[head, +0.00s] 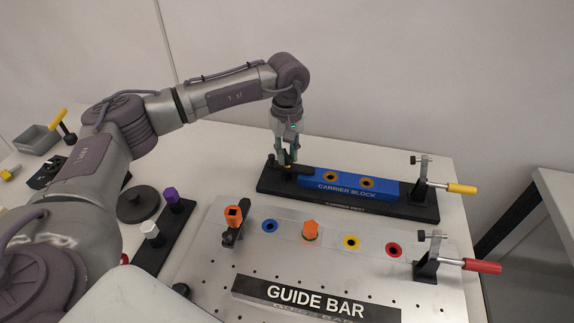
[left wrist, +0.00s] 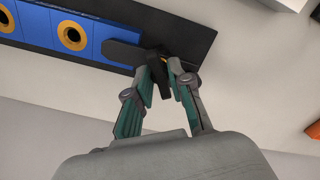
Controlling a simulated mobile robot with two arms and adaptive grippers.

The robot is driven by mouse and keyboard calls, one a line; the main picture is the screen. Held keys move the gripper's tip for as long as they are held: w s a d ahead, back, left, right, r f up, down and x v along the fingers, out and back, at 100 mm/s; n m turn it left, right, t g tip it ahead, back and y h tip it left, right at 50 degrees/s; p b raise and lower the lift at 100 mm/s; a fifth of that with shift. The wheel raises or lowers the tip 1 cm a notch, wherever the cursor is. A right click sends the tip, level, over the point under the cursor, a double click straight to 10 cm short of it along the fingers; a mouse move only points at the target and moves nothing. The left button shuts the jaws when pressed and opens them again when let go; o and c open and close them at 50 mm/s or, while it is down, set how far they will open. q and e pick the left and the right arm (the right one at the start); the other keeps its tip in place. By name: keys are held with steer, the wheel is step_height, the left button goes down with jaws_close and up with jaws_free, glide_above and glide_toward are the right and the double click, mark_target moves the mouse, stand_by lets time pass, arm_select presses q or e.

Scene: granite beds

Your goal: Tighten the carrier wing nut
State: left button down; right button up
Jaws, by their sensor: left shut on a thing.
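The blue carrier block (head: 386,187) lies on the long black carrier rest (head: 422,211) at the back of the bench. A dark clamp strap (head: 306,170) lies over the block's left end; it also shows in the left wrist view (left wrist: 121,53). My left gripper (head: 287,163) points down at the left end of the rest. In the left wrist view its fingers (left wrist: 165,66) are shut on a small dark part, the carrier wing nut (left wrist: 154,66), beside the strap. The fingers hide much of the nut. My right gripper is not in view.
A toggle clamp with a yellow handle (head: 462,188) stands at the rest's right end. In front is a perforated metal plate with the guide bar (head: 310,298), coloured rings and a red-handled clamp (head: 482,266). Black racks and a grey bin (head: 36,139) are at left.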

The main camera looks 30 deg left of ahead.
arm_select(q)
steer(key=c, duration=1.2)
jaws_free()
steer(key=shift+r+p, duration=0.85)
steer(key=shift+r, duration=0.45)
